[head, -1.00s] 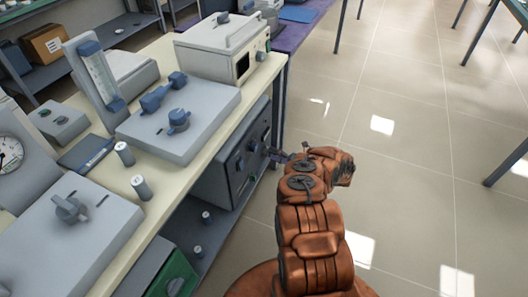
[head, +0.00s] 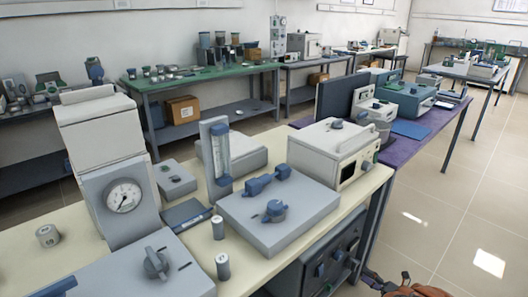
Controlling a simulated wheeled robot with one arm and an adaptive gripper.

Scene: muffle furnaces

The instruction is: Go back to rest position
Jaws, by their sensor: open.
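My arm shows only at the bottom edge of the head view, its orange-brown top low at the right. My gripper (head: 372,279) is a small dark shape at the arm's left end, beside the right end of the cream table (head: 375,185). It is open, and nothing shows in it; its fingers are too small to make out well. A white muffle furnace (head: 318,150) with a dark door window stands on the table's far right corner. A dark unit with knobs (head: 325,262) sits under the table, left of my gripper.
A grey box with blue valves (head: 290,222), a gauge unit (head: 118,210) and small cylinders (head: 222,265) stand on the cream table. A purple table (head: 435,150) with instruments lies beyond. Open tiled floor (head: 450,235) stretches to the right.

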